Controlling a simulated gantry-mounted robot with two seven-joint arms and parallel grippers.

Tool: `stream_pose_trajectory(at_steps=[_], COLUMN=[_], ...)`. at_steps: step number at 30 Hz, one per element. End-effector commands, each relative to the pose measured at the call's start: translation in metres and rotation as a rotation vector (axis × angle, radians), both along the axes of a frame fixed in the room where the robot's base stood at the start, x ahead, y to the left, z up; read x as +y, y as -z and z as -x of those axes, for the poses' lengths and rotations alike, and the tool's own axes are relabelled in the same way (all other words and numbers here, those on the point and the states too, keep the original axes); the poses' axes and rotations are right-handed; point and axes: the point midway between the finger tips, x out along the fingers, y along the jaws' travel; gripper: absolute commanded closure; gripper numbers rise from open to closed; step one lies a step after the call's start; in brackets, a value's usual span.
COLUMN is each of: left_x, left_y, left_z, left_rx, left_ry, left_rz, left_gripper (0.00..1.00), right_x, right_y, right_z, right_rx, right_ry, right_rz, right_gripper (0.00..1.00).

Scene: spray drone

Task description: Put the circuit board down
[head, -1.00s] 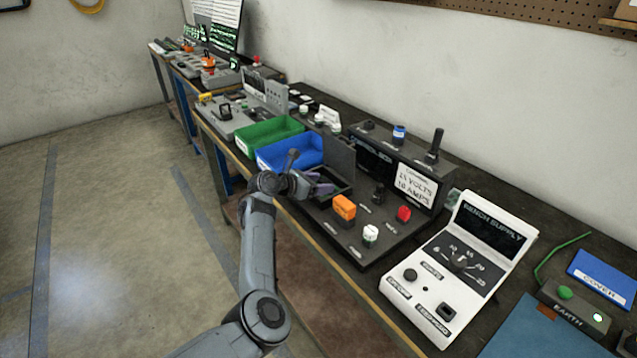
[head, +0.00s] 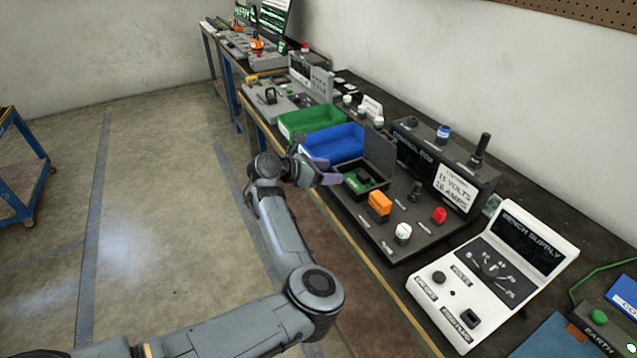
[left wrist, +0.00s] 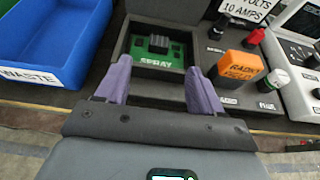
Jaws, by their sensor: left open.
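The circuit board (left wrist: 160,55) is green, marked "SPRAY", with a dark chip block on it. It lies flat inside the dark lidded box (left wrist: 122,47) on the test station. In the head view the board (head: 358,183) shows as a small green patch in the box, whose lid stands open. My left gripper (head: 328,172) is at the box's front edge, its purple fingers apart. In the left wrist view the left gripper's fingertips (left wrist: 160,68) are either side of the board's near edge, with nothing held between them. My right gripper is not in view.
A blue bin (head: 338,143) marked "WASTE" and a green bin (head: 312,120) stand beside the box. An orange block (head: 379,203), a white knob (head: 403,233) and a red knob (head: 439,215) are on the station. The white bench supply (head: 500,265) is to the right.

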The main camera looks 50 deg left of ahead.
Motion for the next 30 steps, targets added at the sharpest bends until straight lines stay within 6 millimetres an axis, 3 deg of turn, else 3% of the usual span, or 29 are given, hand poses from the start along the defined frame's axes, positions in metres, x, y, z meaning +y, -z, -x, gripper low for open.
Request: stream_pose_trajectory(at_steps=[4,8,11,15,18,23,26,30], left_x=[0.003,0.017,0.035,0.057,0.059,0.027,-0.012,-0.084], left_y=[0.001,0.015,0.033,0.056,0.067,0.086,0.103,0.137], left_z=[0.008,0.025,0.049,0.093,0.122,0.156,0.175,0.212], left_rx=[0.007,0.047,0.111,0.238,0.329,0.421,0.424,0.329], left_ry=[0.001,0.006,0.028,0.136,0.288,0.644,0.924,1.358], left_rz=[-0.015,-0.123,-0.299,-0.669,-0.971,-1.412,-1.644,-1.892], left_gripper=[0.33,0.33,0.33,0.33,0.33,0.33,0.33,0.33], right_x=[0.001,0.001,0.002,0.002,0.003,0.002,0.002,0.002], right_y=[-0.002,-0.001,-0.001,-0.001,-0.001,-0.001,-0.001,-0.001], right_z=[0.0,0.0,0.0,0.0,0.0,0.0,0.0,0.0], right_rx=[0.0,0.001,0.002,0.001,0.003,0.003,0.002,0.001], right_ry=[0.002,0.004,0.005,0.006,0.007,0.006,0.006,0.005], right_rz=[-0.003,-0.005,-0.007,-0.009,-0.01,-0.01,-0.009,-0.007], right_gripper=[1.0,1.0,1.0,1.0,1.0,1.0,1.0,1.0])
